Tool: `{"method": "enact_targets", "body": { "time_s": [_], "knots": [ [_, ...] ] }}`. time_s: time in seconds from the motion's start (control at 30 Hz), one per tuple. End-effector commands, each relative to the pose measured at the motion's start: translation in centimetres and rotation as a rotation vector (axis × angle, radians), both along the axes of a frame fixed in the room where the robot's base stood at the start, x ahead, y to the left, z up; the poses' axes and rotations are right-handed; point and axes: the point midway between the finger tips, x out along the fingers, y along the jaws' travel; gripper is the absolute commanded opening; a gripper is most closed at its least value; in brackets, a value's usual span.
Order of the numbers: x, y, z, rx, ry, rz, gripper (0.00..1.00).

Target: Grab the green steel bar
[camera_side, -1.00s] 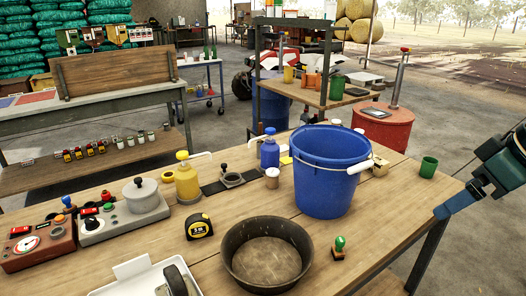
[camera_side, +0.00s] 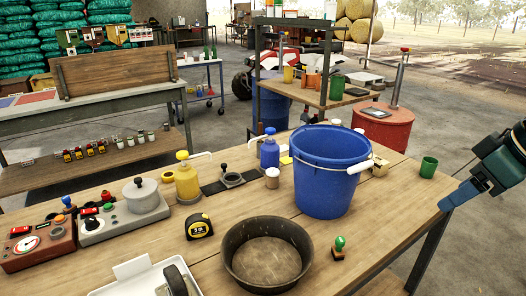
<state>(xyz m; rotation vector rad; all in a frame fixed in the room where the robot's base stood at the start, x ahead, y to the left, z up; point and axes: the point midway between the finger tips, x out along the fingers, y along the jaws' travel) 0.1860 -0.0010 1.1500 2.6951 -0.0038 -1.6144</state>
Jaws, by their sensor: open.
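I cannot make out a green steel bar anywhere in the side view. My gripper (camera_side: 446,202) is at the right edge, near the right end of the wooden table. It points down and to the left, is open, and nothing shows between its fingers. A green cup (camera_side: 429,167) stands on the table just left of and behind my gripper. A small stamp with a green handle (camera_side: 339,247) stands near the front edge.
A large blue bucket (camera_side: 326,178) stands left of my gripper. A dark round pan (camera_side: 266,258), a tape measure (camera_side: 199,227), a yellow pump bottle (camera_side: 187,180) and a grey control box (camera_side: 125,220) are further left. The table's right part is mostly clear.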

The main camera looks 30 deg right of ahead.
Motion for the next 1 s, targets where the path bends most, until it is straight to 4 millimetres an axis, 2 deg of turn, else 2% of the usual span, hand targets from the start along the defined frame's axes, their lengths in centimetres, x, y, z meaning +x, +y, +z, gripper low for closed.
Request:
{"method": "enact_targets", "body": {
  "time_s": [0.27,0.6,0.8,1.0],
  "knots": [
    [4.5,-0.8,2.6,-0.006,0.007,-0.014,0.63],
    [13.1,-3.4,5.5,-0.015,0.014,-0.036,0.63],
    [18.3,-5.5,6.1,-0.020,0.018,-0.046,0.63],
    [23.4,-8.2,5.9,-0.024,0.021,-0.059,0.63]
  ]
}}
